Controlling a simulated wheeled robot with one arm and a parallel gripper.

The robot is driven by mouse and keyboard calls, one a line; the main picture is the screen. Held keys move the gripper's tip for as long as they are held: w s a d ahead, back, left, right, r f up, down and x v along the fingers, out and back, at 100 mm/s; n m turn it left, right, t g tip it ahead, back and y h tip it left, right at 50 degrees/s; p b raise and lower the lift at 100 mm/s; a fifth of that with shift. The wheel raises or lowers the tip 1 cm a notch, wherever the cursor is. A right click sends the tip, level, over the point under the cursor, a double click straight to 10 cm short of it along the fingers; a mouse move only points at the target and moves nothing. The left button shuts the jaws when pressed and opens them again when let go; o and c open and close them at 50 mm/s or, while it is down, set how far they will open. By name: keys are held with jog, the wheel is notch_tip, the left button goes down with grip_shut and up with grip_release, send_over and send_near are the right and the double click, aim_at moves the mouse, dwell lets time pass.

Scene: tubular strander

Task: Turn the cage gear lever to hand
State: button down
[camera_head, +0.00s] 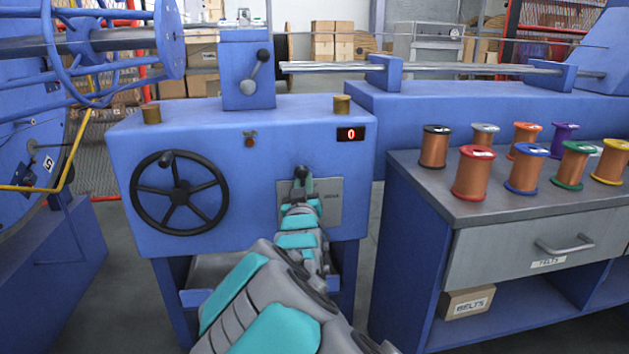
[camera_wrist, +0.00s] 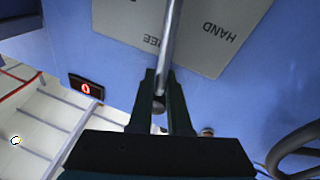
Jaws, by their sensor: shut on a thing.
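The cage gear lever (camera_wrist: 171,35) is a metal rod in front of a grey label plate (camera_head: 329,203) on the blue machine's front. In the wrist view the plate reads HAND to the right of the rod, with the end of another word, "EE", to its left. The rod crosses the plate between these words. My gripper (camera_wrist: 164,80) is shut on the lever near its end, one dark finger on each side. In the head view my gripper (camera_head: 302,185) is in front of the plate and hides most of the lever; a dark knob shows above it.
A black handwheel (camera_head: 179,192) is left of the plate. A red display (camera_head: 350,134) reading 0 is above right. Another lever (camera_head: 259,67) is on the block on top. A workbench (camera_head: 475,205) with several coloured spools stands to the right, with a gap of floor before it.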

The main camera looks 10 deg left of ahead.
aim_at(292, 163)
jog(key=shift+s+a+r+n+t+y, duration=0.2)
jog(key=shift+a+r+n+y, duration=0.1)
jog(key=shift+a+r+n, duration=0.25)
jog(key=shift+s+a+r+n+t+y, duration=0.2)
jog(key=shift+a+r+n+y, duration=0.15)
jog(key=shift+a+r, duration=0.3)
jog(key=shift+a+f, duration=0.1)
jog(key=shift+a, duration=0.2)
jog(key=c, duration=1)
grip_release()
jog(key=shift+s, duration=0.1)
jog(key=shift+o, duration=0.6)
jog(key=shift+s+a, duration=0.1)
jog(key=shift+d+f, duration=0.3)
jog(key=shift+f, duration=0.35)
jog(key=shift+d+f, duration=0.1)
jog(key=shift+f, duration=0.1)
jog(key=a+v, duration=0.1)
jog(key=v, duration=0.6)
jog(key=shift+s+d+r+b, duration=0.25)
jog(key=shift+s+d+b, duration=0.05)
jog(key=shift+d+b, duration=0.05)
